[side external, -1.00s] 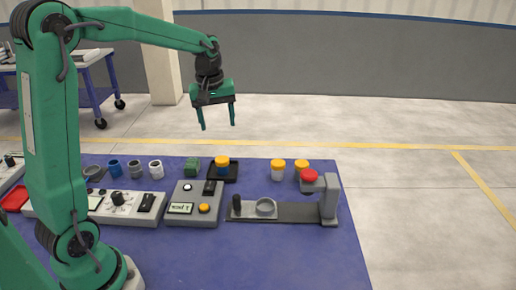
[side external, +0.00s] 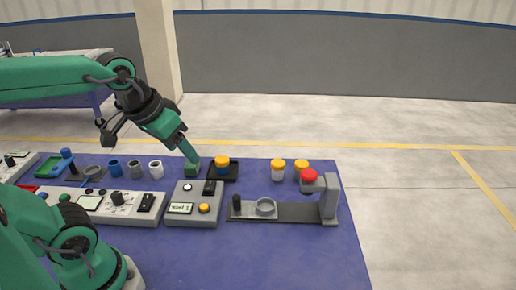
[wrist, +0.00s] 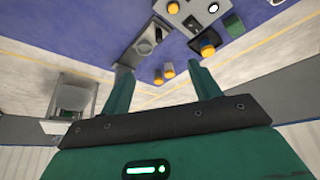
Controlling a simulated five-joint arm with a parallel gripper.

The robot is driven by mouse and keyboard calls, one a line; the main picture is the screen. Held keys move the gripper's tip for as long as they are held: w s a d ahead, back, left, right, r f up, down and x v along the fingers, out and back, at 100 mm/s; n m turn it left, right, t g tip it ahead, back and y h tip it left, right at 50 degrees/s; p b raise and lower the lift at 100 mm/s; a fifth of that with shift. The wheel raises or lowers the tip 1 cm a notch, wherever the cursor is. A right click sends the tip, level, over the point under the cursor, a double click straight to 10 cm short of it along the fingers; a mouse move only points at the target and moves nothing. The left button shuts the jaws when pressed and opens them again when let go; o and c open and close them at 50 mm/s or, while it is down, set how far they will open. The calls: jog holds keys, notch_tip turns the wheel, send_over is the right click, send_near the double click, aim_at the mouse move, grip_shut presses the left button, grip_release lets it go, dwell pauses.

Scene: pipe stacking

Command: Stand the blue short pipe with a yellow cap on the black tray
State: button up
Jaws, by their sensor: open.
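The blue short pipe with a yellow cap (side external: 222,162) stands upright on the black tray (side external: 234,175). In the wrist view its yellow cap (wrist: 207,47) shows over the dark tray (wrist: 196,44). My gripper (side external: 193,157) is tilted down to the right, left of the pipe and apart from it, with its tip close to the green block (side external: 192,169). In the wrist view my gripper's fingers (wrist: 160,72) are spread with nothing held between them. I cannot tell whether the tip touches the green block.
Two white pipes with yellow caps (side external: 278,169) stand to the right. A grey press with a red knob (side external: 309,176) and a control box (side external: 195,203) are in front. Several uncapped cups (side external: 135,170) stand to the left. The front right of the blue table is clear.

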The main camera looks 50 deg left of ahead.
jog(key=shift+s+d+f+m+t, duration=0.15)
jog(key=shift+s+m, duration=0.1)
jog(key=shift+s, duration=0.15)
jog(key=shift+s+d+f+m+t, duration=0.1)
jog(key=shift+s+d+f+m, duration=0.1)
jog(key=shift+s, duration=0.2)
jog(key=shift+s+d+f+m+t, duration=0.15)
jog(key=shift+s+m, duration=0.1)
jog(key=shift+s, duration=0.15)
